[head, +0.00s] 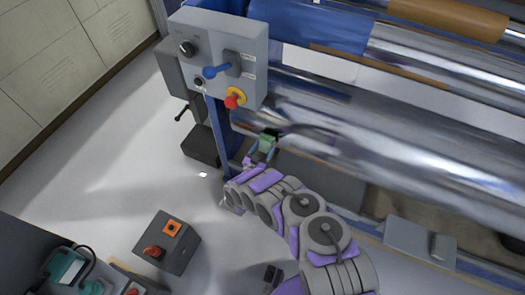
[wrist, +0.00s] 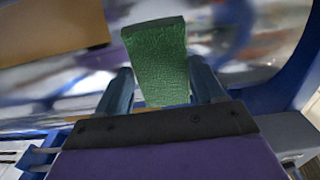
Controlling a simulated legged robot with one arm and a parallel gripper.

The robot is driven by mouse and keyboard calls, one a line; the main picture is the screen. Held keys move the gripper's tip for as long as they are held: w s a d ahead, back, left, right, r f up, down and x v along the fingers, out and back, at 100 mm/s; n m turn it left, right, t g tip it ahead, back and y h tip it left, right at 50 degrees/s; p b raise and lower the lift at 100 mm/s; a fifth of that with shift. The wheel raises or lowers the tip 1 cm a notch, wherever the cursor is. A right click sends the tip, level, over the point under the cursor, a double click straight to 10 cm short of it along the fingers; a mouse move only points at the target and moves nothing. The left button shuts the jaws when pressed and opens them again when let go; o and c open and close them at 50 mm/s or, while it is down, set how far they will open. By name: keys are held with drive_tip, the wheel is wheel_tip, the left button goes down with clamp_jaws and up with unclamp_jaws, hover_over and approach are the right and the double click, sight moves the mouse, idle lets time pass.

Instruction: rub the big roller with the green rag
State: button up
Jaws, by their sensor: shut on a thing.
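The green rag (wrist: 158,62) stands up between the two fingers of my gripper (wrist: 160,88) in the wrist view. My gripper is shut on it. In the head view the green rag (head: 267,142) shows small at the end of my arm, at the left end of the big roller (head: 400,150). The big roller is a long shiny metal cylinder running to the right. In the wrist view the blurred shiny surface lies behind the rag. I cannot tell whether the rag touches the roller.
A grey control box (head: 220,55) with a blue lever and a red button stands above left of my gripper. A brown roll (head: 450,18) lies at the top right. A grey pedestal box (head: 167,243) with a red knob stands at the lower left. The floor at left is mostly clear.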

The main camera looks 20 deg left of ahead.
drive_tip(key=shift+w+d+b, duration=0.1)
drive_tip(key=shift+w+b, duration=0.4)
drive_tip(key=shift+w, duration=0.65)
idle(0.6)
drive_tip(key=shift+d, duration=0.15)
drive_tip(key=d+p, duration=0.2)
drive_tip(key=shift+s+d+r, duration=0.15)
drive_tip(key=shift+s+d, duration=0.05)
drive_tip(key=shift+d, duration=0.1)
drive_tip(key=shift+d+p, duration=0.9)
drive_tip(key=shift+d, duration=0.4)
drive_tip(key=shift+s+d+p, duration=0.15)
drive_tip(key=shift+d+p, duration=0.4)
drive_tip(key=shift+d, duration=1.55)
drive_tip(key=shift+s+d+p, duration=0.15)
drive_tip(key=shift+d+p, duration=0.35)
drive_tip(key=shift+d, duration=1.55)
drive_tip(key=shift+a+b, duration=0.4)
drive_tip(key=shift+a, duration=1.35)
drive_tip(key=shift+w+a+b, duration=0.15)
drive_tip(key=shift+a+b, duration=0.1)
drive_tip(key=shift+a, duration=0.7)
drive_tip(key=shift+w+a+b, duration=0.1)
drive_tip(key=shift+a+b, duration=0.15)
drive_tip(key=shift+a, duration=0.65)
